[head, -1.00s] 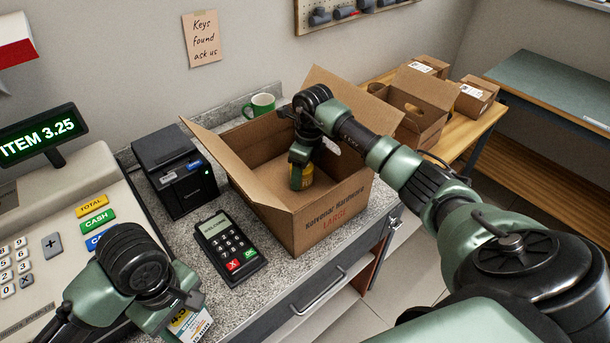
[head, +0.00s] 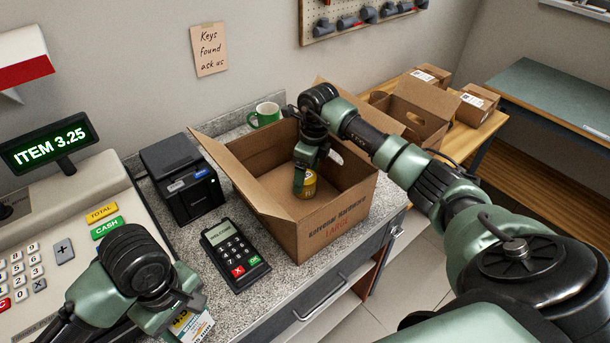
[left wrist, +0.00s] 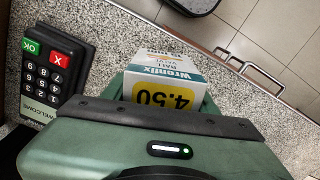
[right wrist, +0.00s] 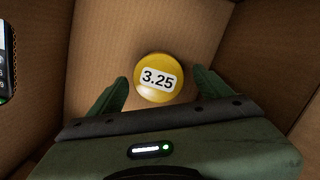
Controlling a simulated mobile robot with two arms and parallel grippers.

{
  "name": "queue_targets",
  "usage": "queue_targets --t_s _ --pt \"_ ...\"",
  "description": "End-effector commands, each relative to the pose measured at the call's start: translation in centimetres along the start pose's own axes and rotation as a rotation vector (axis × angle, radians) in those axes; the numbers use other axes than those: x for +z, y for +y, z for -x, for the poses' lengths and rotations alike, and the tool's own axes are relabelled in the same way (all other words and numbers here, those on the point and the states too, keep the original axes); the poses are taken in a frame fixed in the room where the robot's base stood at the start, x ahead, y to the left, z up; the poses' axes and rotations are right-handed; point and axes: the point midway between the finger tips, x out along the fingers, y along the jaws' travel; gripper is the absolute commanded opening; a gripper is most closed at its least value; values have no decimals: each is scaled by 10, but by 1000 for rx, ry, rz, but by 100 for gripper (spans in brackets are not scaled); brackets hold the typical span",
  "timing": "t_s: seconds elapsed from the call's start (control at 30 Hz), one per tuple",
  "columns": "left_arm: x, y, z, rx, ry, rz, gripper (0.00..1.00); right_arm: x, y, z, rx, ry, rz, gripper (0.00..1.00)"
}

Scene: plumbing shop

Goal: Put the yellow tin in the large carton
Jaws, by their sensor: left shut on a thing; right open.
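The yellow tin (head: 309,184) is inside the large carton (head: 334,227), which stands open on the counter. In the right wrist view the tin's round top (right wrist: 158,78) reads 3.25, with cardboard around it. My right gripper (head: 301,180) reaches down into the carton. Its fingers (right wrist: 158,92) are spread, one on each side of the tin, with gaps showing between fingers and tin. My left gripper (head: 188,312) is shut on a small white and teal box (left wrist: 165,82) marked 4.50, held at the counter's front, left of the carton.
A card reader (head: 235,255) and a black printer (head: 181,178) stand left of the carton. The cash register (head: 62,237) is at the far left. Other cartons (head: 417,110) are on a wooden table at the back right.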

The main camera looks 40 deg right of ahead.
Motion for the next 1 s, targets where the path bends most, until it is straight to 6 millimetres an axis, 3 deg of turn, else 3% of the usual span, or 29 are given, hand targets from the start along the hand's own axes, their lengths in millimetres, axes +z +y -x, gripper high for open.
queue_targets --t_s 0.03,0.1,0.4,1.0 --pt "0 0 17 1 0 0 6 1 -1 22 -3 -1 1 79" --pt "0 0 27 1 0 0 6 1 -1 37 -3 0 1 79" --pt "0 0 52 1 0 0 6 0 0 80 -1 0 1 79" --pt "0 0 53 1 0 0 6 0 0 84 0 0 0 79"
